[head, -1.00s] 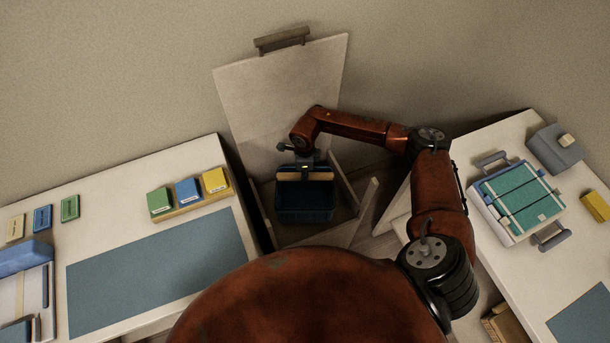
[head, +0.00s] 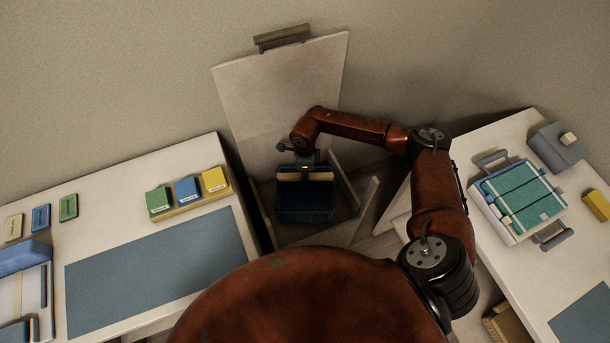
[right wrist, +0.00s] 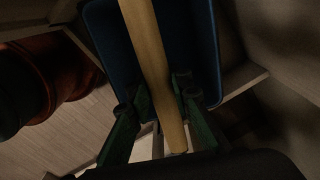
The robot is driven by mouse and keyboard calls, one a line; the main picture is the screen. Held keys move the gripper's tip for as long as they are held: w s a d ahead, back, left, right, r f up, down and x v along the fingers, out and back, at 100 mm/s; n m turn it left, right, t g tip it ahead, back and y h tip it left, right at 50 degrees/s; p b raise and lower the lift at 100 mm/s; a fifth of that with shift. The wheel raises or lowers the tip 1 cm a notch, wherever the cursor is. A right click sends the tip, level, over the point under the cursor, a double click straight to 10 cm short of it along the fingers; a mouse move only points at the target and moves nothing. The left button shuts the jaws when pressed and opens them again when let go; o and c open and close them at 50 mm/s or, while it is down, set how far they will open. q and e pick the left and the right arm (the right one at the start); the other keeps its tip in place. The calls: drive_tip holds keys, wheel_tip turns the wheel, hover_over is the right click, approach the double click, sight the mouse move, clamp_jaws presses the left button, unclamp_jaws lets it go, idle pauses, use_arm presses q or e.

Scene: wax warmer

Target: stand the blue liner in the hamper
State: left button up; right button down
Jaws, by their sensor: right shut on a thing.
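The blue liner (head: 305,204) is a dark blue open bin with a pale wooden handle bar (head: 305,176) across it. It sits upright within the walls of the hamper (head: 365,208), whose tall lid (head: 280,95) stands open against the wall. I cannot tell whether the liner's base touches the hamper floor. My right gripper (head: 306,168) is shut on the handle bar from above. The right wrist view shows its fingers (right wrist: 155,97) on both sides of the bar (right wrist: 147,45), with the liner (right wrist: 195,45) beneath. My left gripper is not in view.
The left table holds a blue mat (head: 155,270) and a rack with green, blue and yellow blocks (head: 188,190). The right table holds a tray with a teal top (head: 520,195) and a grey box (head: 556,148). Both tables stand close beside the hamper.

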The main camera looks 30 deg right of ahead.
idle(0.3)
drive_tip(key=c, duration=1.7)
unclamp_jaws()
drive_tip(key=shift+o, duration=0.2)
drive_tip(key=shift+f, duration=0.1)
drive_tip(key=shift+r+p, duration=2.25)
drive_tip(key=shift+r, duration=1.8)
drive_tip(key=shift+r, duration=0.2)
wheel_tip(320, 180, up, 12)
drive_tip(key=shift+f, duration=0.2)
